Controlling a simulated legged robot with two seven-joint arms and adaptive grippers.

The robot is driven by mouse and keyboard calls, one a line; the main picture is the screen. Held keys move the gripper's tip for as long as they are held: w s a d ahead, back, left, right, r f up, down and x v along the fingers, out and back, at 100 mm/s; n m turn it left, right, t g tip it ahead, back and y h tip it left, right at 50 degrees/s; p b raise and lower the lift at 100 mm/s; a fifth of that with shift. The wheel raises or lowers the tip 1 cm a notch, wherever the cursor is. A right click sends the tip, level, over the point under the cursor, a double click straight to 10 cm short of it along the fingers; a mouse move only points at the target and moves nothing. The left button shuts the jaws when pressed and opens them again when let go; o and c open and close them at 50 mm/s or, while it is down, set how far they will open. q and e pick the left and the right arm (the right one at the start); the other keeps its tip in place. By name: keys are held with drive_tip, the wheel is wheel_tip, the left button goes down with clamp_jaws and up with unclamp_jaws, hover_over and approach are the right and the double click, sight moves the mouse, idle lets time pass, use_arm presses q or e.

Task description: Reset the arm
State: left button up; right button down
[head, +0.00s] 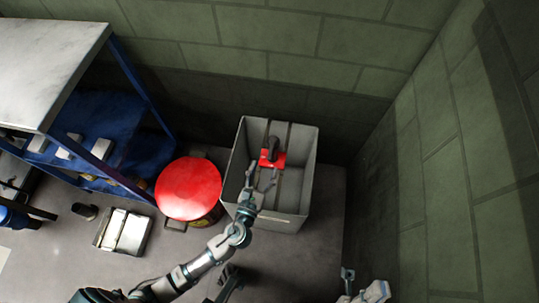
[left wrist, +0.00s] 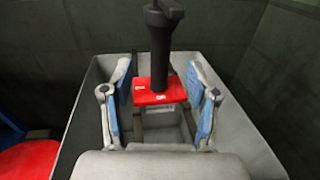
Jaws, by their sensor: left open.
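A red part with a black upright handle (head: 272,158) is in the grey bin (head: 240,160). My left gripper (head: 263,181) reaches over the near side of the bin. Its fingers are open and point towards the red part. In the left wrist view, my left gripper (left wrist: 159,105) has its two blue-padded fingers spread wide, one on each side. The red part (left wrist: 160,90) shows between and beyond them, and I see no finger touching it. My right gripper (head: 350,279) is low at the bottom right, partly cut off, and its jaws are unclear.
A red-topped drum (head: 188,188) stands directly left of the bin. A blue-framed table (head: 50,60) with a pale top is at the left. A pale box (head: 124,232) lies on the floor. Block walls close the back and right. Some floor right of the bin is clear.

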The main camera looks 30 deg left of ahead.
use_arm(q)
drive_tip(key=shift+s+d, duration=0.2)
drive_tip(key=shift+s, duration=1.55)
